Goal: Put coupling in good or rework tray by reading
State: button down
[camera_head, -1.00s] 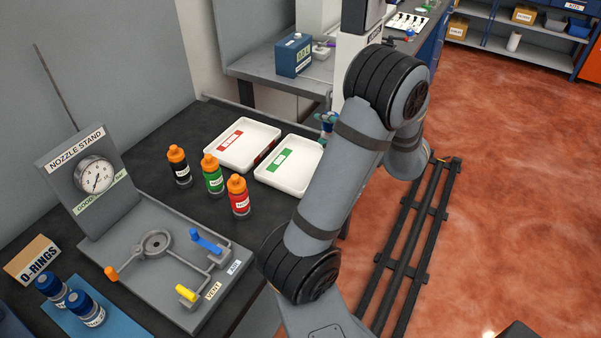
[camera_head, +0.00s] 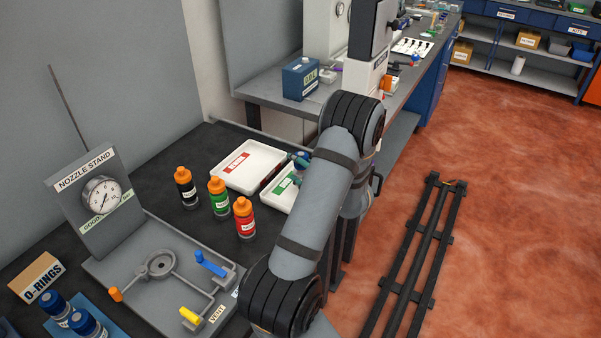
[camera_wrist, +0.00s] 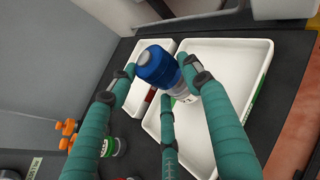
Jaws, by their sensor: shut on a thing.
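My gripper (camera_wrist: 163,82) has teal fingers and is shut on the coupling (camera_wrist: 157,66), which has a blue ribbed cap and a pale lower body. In the head view the coupling (camera_head: 301,157) shows small beside the fingers, held above the trays. The green-labelled white tray (camera_head: 274,201) lies below; it also shows in the wrist view (camera_wrist: 228,50). The red-labelled white tray (camera_head: 262,151) is to its left. Both trays look empty where visible; my arm hides part of the green-labelled one. The nozzle stand (camera_head: 97,222) carries a gauge (camera_head: 101,196) above a GOOD band; its exact reading is too small to tell.
Black (camera_head: 186,190), green (camera_head: 218,200) and red (camera_head: 245,218) orange-capped bottles stand in front of the trays. Two blue-capped couplings (camera_head: 88,325) stand at lower left near the O-rings box (camera_head: 37,277). A blue box (camera_head: 300,80) sits on the bench behind.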

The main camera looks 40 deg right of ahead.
jog(key=shift+f, duration=1.05)
jog(key=shift+f, duration=0.1)
jog(key=shift+f, duration=0.15)
jog(key=c, duration=0.8)
grip_release()
jog(key=shift+c, duration=0.2)
